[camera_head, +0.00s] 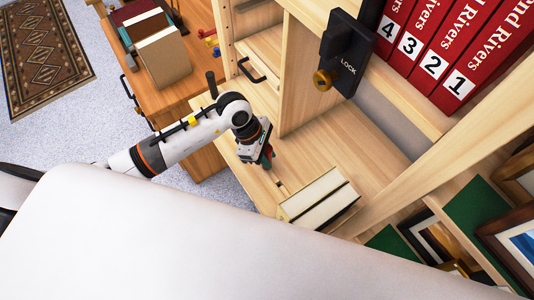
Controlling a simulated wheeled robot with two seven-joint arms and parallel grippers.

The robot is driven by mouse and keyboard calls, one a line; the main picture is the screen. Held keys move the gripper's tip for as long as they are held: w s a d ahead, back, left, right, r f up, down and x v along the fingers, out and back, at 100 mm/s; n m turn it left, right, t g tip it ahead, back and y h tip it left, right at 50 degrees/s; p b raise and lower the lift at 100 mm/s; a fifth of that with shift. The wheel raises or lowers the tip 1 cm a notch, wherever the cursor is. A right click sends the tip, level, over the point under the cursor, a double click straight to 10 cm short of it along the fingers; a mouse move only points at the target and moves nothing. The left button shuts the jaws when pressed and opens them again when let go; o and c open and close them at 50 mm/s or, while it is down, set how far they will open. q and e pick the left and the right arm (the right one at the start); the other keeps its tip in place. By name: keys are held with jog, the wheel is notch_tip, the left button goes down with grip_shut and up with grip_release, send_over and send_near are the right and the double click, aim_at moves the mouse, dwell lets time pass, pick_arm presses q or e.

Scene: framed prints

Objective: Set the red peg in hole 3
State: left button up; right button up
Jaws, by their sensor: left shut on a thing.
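My left gripper (266,157) reaches in from the left and points down over the light wooden shelf surface. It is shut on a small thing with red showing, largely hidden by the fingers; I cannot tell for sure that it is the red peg. Dark green also shows at the fingertips. Small dark marks (279,184) lie on the wood just below the gripper; I cannot tell whether they are holes, and no hole number is readable. My right gripper is not in view.
Pale-paged books (318,199) lie right of the gripper. A black lock box (346,55) with a brass knob and red numbered binders (437,45) are above. An orange-brown desk (195,92) holds books and small coloured pieces (209,38). Framed prints (515,240) stand lower right.

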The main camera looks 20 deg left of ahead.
pick_arm(q)
jog(key=shift+f, duration=0.2)
jog(key=o, duration=1.1)
jog(key=shift+c, duration=0.2)
jog(key=b+v, duration=0.1)
jog(key=v, duration=1.1)
jog(key=shift+b, duration=0.4)
jog(key=shift+s, duration=0.1)
